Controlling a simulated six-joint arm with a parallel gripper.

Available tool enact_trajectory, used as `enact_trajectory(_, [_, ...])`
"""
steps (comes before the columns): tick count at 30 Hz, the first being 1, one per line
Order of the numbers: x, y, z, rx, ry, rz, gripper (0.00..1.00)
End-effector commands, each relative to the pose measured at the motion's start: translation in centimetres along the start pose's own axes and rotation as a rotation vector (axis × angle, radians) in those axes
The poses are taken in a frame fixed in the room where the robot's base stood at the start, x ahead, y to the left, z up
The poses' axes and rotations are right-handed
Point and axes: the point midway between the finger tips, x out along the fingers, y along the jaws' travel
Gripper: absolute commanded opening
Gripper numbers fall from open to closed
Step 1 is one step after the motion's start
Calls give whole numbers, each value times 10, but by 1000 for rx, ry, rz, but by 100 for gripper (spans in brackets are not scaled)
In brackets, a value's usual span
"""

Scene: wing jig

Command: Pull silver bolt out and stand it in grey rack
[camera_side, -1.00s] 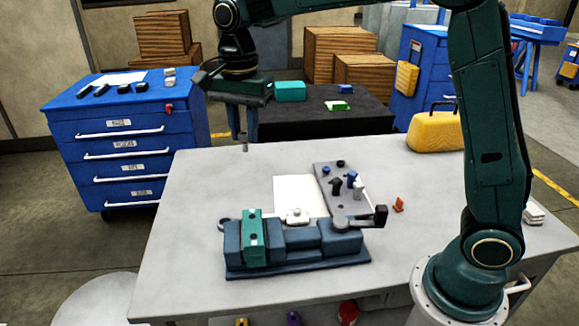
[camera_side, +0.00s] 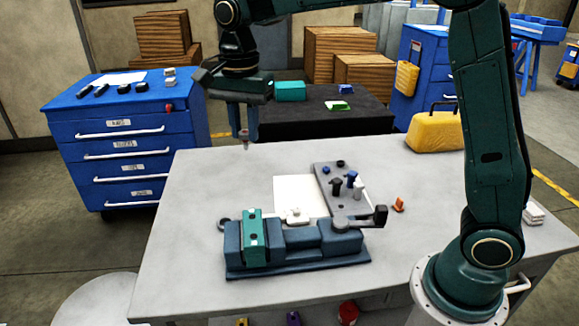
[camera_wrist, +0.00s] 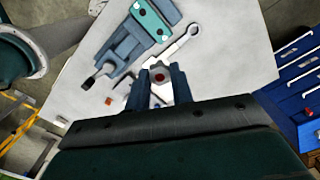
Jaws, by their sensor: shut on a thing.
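My gripper (camera_side: 244,136) is shut on a small grey bolt (camera_side: 246,146) and holds it up above the far left edge of the table. In the wrist view the bolt head (camera_wrist: 159,76), with a red spot, shows between the two fingers. The teal block (camera_side: 252,226) is clamped in the blue-grey vise (camera_side: 300,262) at the front, and my gripper is well clear of it. The grey rack (camera_side: 327,175) lies behind the vise to the right, with several blue, black and silver pegs standing on it.
A white sheet (camera_side: 287,187) lies beside the rack. A small orange piece (camera_side: 398,205) sits to the right, and a yellow case (camera_side: 435,132) stands at the back right. A blue drawer cabinet (camera_side: 120,150) stands at the left. The table's left part is clear.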

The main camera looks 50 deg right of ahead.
Motion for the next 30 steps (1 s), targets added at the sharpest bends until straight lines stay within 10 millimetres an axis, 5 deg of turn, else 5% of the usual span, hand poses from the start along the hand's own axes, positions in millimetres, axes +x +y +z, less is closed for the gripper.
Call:
enact_trajectory(8, [25,9,-32,62,0,4,1])
enact_trajectory(14, [60,29,-76,155,-1,6,1])
enact_trajectory(24, [128,92,-149,340,-1,6,1])
enact_trajectory(30, [161,136,-177,439,-1,4,1])
